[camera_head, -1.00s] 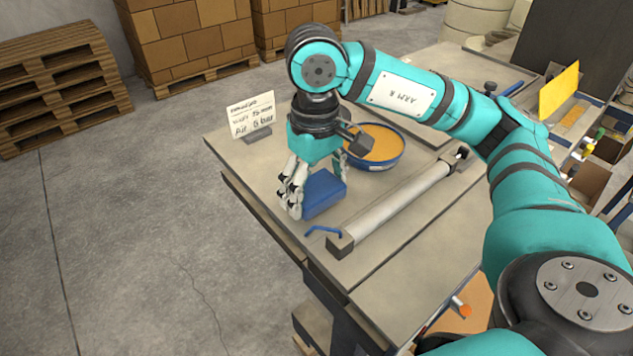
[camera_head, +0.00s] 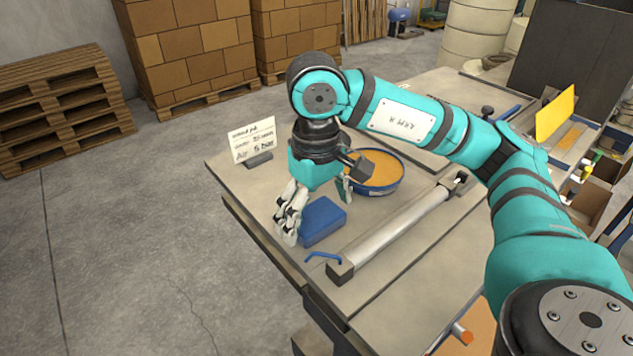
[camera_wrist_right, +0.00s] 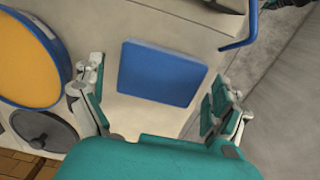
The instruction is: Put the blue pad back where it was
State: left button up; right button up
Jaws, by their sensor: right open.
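The blue pad (camera_head: 323,221) lies flat on the table's grey top, left of the long roller. It also shows in the right wrist view (camera_wrist_right: 162,73), between and beyond the open fingers, with table visible around it. My right gripper (camera_head: 312,214) is over the table at the pad, open, with its fingers pointing down. In the right wrist view the two fingers (camera_wrist_right: 160,103) stand apart on either side of the pad, with gaps between them and its edges. My left gripper is not in view.
A blue-rimmed round tub of orange material (camera_head: 396,187) stands behind the pad. A sign card (camera_head: 253,141) stands at the table's back left. The table's left edge is close to the pad.

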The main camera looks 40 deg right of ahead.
aim_at(316, 216)
notch_tip(316, 216, up, 11)
jog(key=p, duration=0.1)
jog(key=shift+r, duration=0.2)
